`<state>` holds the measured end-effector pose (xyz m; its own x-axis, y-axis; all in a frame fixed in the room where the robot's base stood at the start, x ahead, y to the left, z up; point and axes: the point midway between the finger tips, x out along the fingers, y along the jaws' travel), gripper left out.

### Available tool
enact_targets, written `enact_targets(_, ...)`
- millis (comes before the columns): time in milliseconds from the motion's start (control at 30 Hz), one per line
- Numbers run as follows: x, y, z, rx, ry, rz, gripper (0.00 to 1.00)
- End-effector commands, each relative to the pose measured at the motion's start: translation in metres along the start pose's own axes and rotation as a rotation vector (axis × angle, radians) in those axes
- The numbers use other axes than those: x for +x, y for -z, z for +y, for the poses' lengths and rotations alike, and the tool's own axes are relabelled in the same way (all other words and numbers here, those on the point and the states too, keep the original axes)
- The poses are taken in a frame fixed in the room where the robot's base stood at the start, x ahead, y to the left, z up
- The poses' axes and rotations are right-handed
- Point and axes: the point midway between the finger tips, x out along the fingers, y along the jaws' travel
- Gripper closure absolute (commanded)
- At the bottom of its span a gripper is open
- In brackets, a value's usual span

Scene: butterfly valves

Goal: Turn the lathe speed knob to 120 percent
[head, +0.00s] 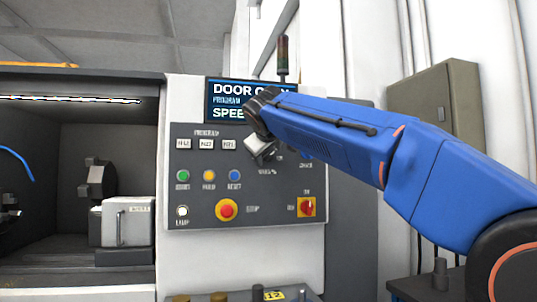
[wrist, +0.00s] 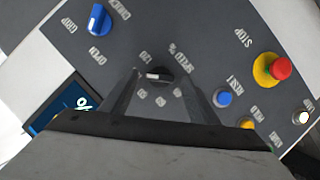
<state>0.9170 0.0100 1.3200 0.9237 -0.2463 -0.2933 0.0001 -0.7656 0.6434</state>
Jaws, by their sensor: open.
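The speed knob (wrist: 156,75) is a small dark dial with a white mark, seen in the wrist view on the grey control panel (wrist: 215,52). Printed numbers ring it; "120" reads upside down just above it, and "SPEED %" is at its upper right. The white mark lies roughly sideways toward the left of the knob; I cannot tell the exact setting. My gripper (wrist: 154,78) is open, with one finger on each side of the knob; contact is unclear. In the head view my gripper (head: 262,146) is at the panel and hides the knob.
A display (head: 226,99) above is partly covered by my arm. A red stop button (head: 227,210), a blue button (head: 234,175) and a red-yellow switch (head: 307,207) are on the panel. A blue knob (wrist: 97,20) shows in the wrist view. The machine's open bay (head: 60,150) is left.

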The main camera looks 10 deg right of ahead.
Motion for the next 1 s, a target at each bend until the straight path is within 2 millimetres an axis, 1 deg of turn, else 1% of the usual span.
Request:
enact_targets(100, 0.0058, 0.0001, 0.0000, 0.000, 0.000, 0.000, 0.45)
enact_targets(367, 0.0070, 0.0001, -0.0001, 0.001, 0.000, 0.001, 0.45)
enact_targets(400, 0.0070, 0.0001, 0.0000, 0.001, 0.000, 0.001, 0.48)
enact_targets(567, 0.0068, 0.0000, -0.0001, 0.001, 0.000, 0.000, 0.86)
enact_targets(833, 0.0068, -0.0001, 0.0002, 0.016, 0.006, 0.000, 0.86)
enact_targets(1000, 0.0069, -0.0004, 0.0015, 0.071, 0.028, 0.000, 0.86)
